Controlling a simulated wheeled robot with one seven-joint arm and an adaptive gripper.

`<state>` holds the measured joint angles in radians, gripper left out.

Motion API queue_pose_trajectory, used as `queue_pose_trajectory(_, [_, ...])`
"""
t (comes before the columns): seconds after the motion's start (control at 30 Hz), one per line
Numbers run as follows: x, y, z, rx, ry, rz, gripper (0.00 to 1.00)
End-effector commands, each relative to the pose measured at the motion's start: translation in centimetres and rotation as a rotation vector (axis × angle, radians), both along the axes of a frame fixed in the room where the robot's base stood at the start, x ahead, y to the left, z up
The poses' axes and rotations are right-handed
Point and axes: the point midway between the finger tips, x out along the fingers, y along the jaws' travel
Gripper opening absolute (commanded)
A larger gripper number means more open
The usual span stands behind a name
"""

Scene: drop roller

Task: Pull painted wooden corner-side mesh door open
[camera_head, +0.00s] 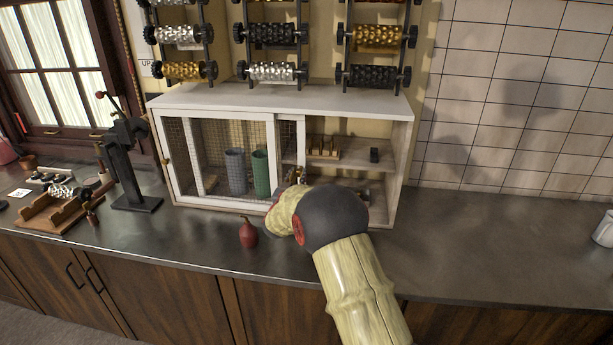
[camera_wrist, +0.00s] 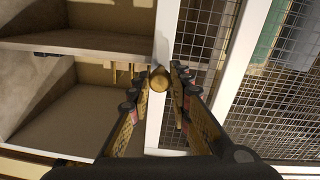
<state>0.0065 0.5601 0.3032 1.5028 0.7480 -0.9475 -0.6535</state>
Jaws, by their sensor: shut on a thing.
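A white painted wooden cabinet (camera_head: 285,99) stands on the counter with mesh doors in its front. One mesh door (camera_head: 271,165) covers the left part; a second white-framed mesh panel (camera_head: 299,138) shows just right of it, overlapping it. Right of the panels the cabinet front is open. In the wrist view a round brass knob (camera_wrist: 160,76) sits on a white door frame (camera_wrist: 167,35) beside the mesh. My gripper (camera_wrist: 159,90) has its fingers on both sides of this knob, shut on it. In the head view my arm mostly hides the gripper (camera_head: 297,176) and the knob.
Open shelves (camera_head: 340,160) hold a small wooden rack and a dark item. Green and grey cups (camera_head: 260,173) stand behind the mesh. A red bulb-shaped bottle (camera_head: 248,234) stands on the counter near my arm. A black press (camera_head: 130,165) stands left; the right counter is largely clear.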

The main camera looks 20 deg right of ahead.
Motion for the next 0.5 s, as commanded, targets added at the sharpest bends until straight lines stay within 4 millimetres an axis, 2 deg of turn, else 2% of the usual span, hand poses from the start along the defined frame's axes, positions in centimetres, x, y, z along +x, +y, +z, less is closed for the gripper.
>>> queue_pose_trajectory(0.33, [0.06,0.11,-0.12,0.0,0.002,0.001,0.0])
queue_pose_trajectory(0.37, [0.06,0.11,-0.12,0.0,0.002,0.001,0.2])
queue_pose_trajectory(0.5, [0.06,0.1,-0.1,0.0,0.001,0.0,0.28])
